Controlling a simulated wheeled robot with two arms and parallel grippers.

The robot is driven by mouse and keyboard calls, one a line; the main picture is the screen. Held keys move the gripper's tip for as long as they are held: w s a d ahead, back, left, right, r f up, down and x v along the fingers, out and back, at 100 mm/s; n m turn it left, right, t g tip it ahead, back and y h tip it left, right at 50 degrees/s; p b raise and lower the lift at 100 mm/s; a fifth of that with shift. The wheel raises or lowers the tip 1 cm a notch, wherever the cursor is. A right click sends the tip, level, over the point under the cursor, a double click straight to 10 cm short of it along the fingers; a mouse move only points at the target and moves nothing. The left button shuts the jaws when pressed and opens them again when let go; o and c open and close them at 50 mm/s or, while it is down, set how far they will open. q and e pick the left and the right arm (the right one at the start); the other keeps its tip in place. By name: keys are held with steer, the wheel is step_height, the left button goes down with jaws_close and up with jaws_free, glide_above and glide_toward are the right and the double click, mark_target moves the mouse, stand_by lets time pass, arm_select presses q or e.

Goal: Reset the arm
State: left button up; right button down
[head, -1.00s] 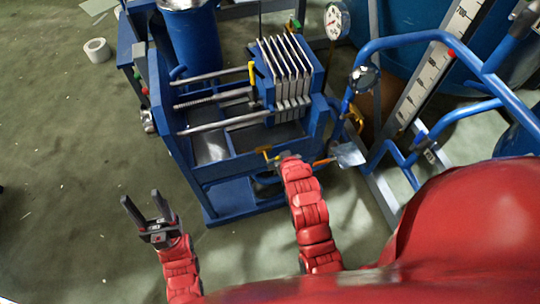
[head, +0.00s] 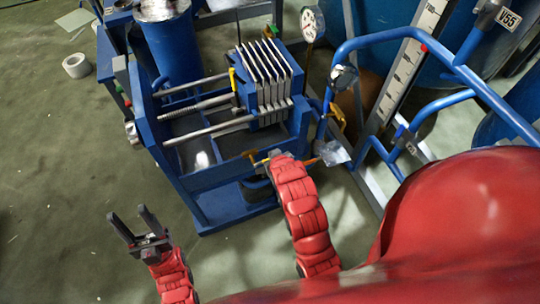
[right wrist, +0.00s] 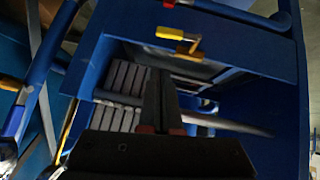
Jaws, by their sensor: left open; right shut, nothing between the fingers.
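My left gripper (head: 131,215) is open and empty, its two dark fingers spread over bare floor at the lower left in the head view. My right arm reaches up to the front of the blue filter press (head: 225,175), and its fingers are hard to make out in the head view. In the right wrist view my right gripper (right wrist: 160,90) is shut and empty. Its fingers point toward the grey plates and rod inside the blue frame (right wrist: 235,55), apparently without holding anything. A yellow-handled valve (right wrist: 178,34) is above the fingers in that view.
The press carries a stack of pale plates (head: 265,75). A pressure gauge (head: 312,24) and blue tubular rails (head: 400,36) stand to the right. A blue drum (head: 172,50) is behind the press. A white tape roll (head: 76,66) lies on the floor at left. The lower-left floor is clear.

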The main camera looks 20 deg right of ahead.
steer(key=p+v, duration=0.1)
steer(key=v, duration=0.1)
steer(key=p+v, duration=0.2)
steer(key=v, duration=0.1)
steer(key=shift+d+r, duration=0.15)
steer(key=shift+d, duration=0.05)
